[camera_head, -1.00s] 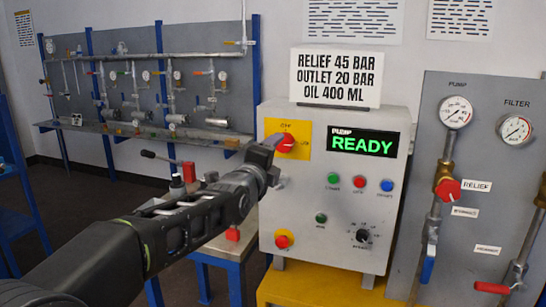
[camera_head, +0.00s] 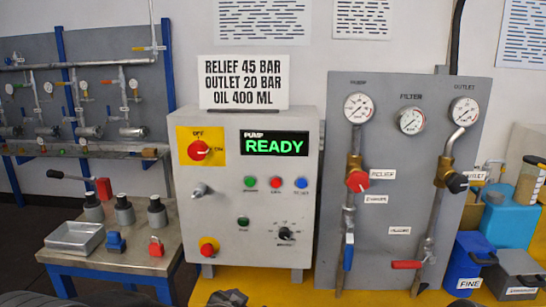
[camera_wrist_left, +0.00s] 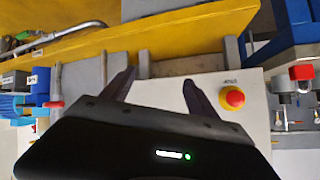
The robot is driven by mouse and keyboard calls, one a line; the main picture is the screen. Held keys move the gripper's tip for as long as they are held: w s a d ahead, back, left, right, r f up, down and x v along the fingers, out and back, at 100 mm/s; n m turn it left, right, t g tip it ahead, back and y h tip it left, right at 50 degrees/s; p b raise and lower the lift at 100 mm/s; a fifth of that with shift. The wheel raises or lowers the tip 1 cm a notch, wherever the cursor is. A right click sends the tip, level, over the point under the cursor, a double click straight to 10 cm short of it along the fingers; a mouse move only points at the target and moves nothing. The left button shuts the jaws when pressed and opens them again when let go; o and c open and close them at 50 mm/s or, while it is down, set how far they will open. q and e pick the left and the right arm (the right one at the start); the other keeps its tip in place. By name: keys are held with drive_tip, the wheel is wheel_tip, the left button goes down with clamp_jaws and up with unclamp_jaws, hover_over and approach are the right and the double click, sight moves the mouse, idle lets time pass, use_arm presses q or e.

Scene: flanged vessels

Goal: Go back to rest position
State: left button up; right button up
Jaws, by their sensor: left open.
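My left gripper (camera_wrist_left: 155,88) shows in the left wrist view with its two fingers apart and nothing between them. Behind it are the pale pump control box and the yellow bench, turned on their side. In the head view, only dark parts of my own arm show low at the bottom left, and neither gripper is visible. The pump control box (camera_head: 262,205) stands in the middle with its display (camera_head: 274,143) reading READY. Its red rotary switch (camera_head: 199,150) on the yellow plate is uncovered. My right gripper is in no view.
A grey panel (camera_head: 408,225) with gauges, valves and pipes stands at the right. A blue bin (camera_head: 466,262) and a grey bin (camera_head: 515,272) are beside it. A small table (camera_head: 125,262) at the left holds a metal tray (camera_head: 74,238) and several small fittings.

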use_arm(q)
drive_tip(key=s+f+n+g, duration=0.35)
drive_tip(key=s+f, duration=0.55)
drive_tip(key=f, duration=0.4)
drive_tip(key=s+f+n+g, duration=0.1)
drive_tip(key=s+f+g, duration=0.1)
drive_tip(key=s+f, duration=0.3)
drive_tip(key=s+f+n+g+p, duration=0.1)
drive_tip(key=s+f, duration=0.3)
drive_tip(key=s, duration=0.7)
drive_tip(key=s+f+n+g+h+p, duration=0.1)
drive_tip(key=s+f+n+g, duration=0.2)
drive_tip(key=s, duration=0.6)
wheel_tip(320, 180, down, 3)
drive_tip(key=shift+a+r+g, duration=0.2)
drive_tip(key=shift+a+g, duration=0.05)
drive_tip(key=shift+g, duration=0.2)
drive_tip(key=shift+c, duration=0.3)
